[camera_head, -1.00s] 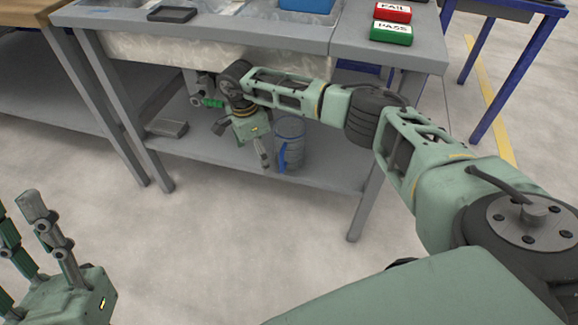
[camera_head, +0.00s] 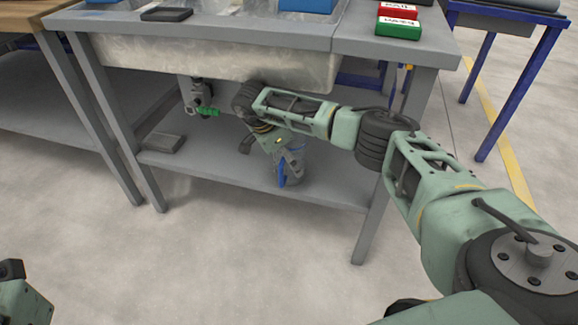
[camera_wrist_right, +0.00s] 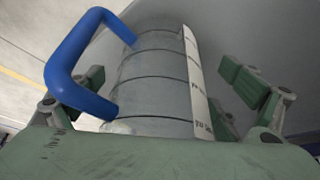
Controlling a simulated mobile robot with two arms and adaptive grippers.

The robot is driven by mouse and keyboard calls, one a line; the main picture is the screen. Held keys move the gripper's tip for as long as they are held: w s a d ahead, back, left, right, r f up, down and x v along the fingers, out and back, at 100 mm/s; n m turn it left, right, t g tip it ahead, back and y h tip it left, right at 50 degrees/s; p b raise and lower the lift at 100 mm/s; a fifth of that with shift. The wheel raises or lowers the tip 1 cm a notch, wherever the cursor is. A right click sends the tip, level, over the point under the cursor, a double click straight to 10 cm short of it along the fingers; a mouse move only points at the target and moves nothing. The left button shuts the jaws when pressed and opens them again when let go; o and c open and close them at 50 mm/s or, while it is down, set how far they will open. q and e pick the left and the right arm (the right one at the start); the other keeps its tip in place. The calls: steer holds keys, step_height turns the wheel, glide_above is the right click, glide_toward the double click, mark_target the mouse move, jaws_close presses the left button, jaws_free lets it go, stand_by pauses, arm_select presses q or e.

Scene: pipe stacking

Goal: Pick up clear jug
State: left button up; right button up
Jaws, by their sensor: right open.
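The clear jug (camera_head: 297,168) with a blue handle (camera_head: 282,174) stands on the lower shelf (camera_head: 225,179) under the sink bench. My right gripper (camera_head: 288,155) is at the jug and hides much of it in the head view. In the right wrist view the grey, see-through jug (camera_wrist_right: 150,75) has dark ring lines, a white label strip and its blue handle at left. The right gripper (camera_wrist_right: 165,88) is open, with fingers apart on both sides of the jug. My left gripper (camera_head: 14,275) is partly cut off at the lower left edge; its fingers are unclear.
The bench legs and the sink basin (camera_head: 215,58) above bound the space around my right arm. A grey block (camera_head: 164,143) lies on the shelf at left. A pipe with a green handle (camera_head: 208,112) hangs below the sink. Red (camera_head: 398,11) and green (camera_head: 399,27) boxes sit on top.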

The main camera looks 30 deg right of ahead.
steer(key=c, duration=1.3)
steer(key=shift+o, duration=0.2)
steer(key=shift+r, duration=0.15)
steer(key=shift+p, duration=0.4)
